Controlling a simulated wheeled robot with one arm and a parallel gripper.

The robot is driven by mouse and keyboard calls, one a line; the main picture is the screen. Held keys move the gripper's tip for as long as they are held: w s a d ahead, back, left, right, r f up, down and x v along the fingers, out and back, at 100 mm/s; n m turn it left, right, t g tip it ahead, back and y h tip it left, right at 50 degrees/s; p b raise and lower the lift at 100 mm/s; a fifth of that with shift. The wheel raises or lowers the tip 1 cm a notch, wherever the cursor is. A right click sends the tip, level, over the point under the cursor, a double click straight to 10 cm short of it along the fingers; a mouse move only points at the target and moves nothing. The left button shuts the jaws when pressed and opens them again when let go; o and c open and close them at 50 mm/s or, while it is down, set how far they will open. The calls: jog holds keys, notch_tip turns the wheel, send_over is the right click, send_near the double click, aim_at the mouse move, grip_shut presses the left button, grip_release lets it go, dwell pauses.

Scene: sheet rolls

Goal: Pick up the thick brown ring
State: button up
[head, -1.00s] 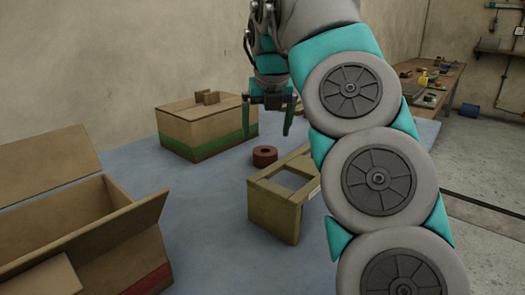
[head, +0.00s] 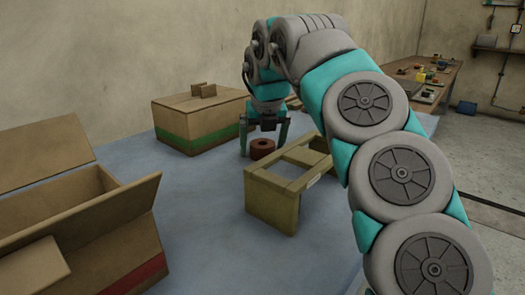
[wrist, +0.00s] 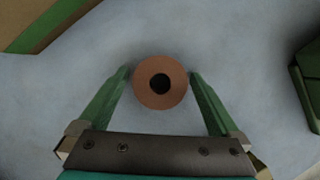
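The thick brown ring (head: 262,148) lies flat on the blue-grey table, between the green-striped box and the wooden frame. In the wrist view the ring (wrist: 143,88) shows from above with a dark round hole. My gripper (head: 264,148) is open and points down over the ring. In the wrist view its green fingers (wrist: 160,76) stand on either side of the ring.
A closed cardboard box (head: 205,125) with a green stripe stands behind left of the ring. A wooden frame (head: 270,205) stands close in front right. An open cardboard box (head: 105,235) with a red stripe is at the left. Bare table (head: 205,210) lies between.

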aim_at(264, 144)
jog(key=c, duration=1.2)
jog(key=shift+r, duration=0.2)
jog(key=shift+c, duration=0.2)
notch_tip(264, 144, up, 8)
jog(key=p, duration=0.4)
jog(key=shift+p, duration=0.35)
jog(key=shift+d+b, duration=0.2)
jog(key=shift+b, duration=0.2)
jog(key=shift+a+r, duration=0.15)
jog(key=shift+r, duration=0.65)
